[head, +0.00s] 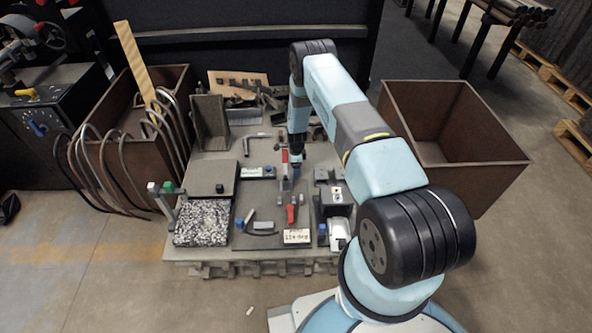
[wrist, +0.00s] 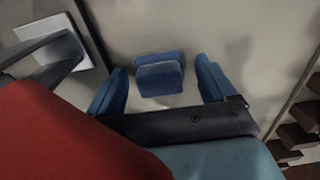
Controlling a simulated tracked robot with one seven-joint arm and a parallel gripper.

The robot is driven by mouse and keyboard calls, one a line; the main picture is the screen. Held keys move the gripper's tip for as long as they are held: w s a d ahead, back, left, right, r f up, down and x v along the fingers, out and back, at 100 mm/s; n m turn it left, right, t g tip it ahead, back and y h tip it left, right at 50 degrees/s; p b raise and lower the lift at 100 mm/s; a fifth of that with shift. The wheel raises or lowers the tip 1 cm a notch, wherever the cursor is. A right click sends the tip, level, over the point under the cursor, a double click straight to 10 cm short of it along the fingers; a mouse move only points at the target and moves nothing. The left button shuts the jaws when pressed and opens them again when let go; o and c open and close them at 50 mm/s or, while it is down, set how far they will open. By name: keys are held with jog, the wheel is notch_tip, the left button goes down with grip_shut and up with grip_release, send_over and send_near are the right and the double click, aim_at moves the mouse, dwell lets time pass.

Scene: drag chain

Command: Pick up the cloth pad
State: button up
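A small blue folded block, which looks like the cloth pad (wrist: 160,76), lies on a pale grey surface in the wrist view. My gripper (wrist: 161,66) is open, with one blue finger on each side of the pad and a visible gap to both. I cannot tell how far above the pad the fingertips are. In the head view my gripper (head: 296,172) points down over the middle of the workbench, and I cannot make out the pad clearly there.
A red handle (head: 284,155) stands beside my gripper and fills the lower left of the wrist view (wrist: 60,140). The crowded workbench (head: 215,255) holds a granite block (head: 203,222) and a red clamp (head: 291,214). Brown bins (head: 455,120) flank it.

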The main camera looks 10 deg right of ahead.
jog(key=c, duration=1.1)
jog(key=shift+r, duration=0.1)
jog(key=shift+r, duration=0.55)
jog(key=shift+s+r, duration=0.2)
jog(key=shift+r, duration=1.05)
jog(key=s+r, duration=0.9)
jog(key=s, duration=0.4)
jog(key=shift+s+r, duration=0.15)
jog(key=shift+s, duration=0.2)
jog(key=shift+d, duration=0.1)
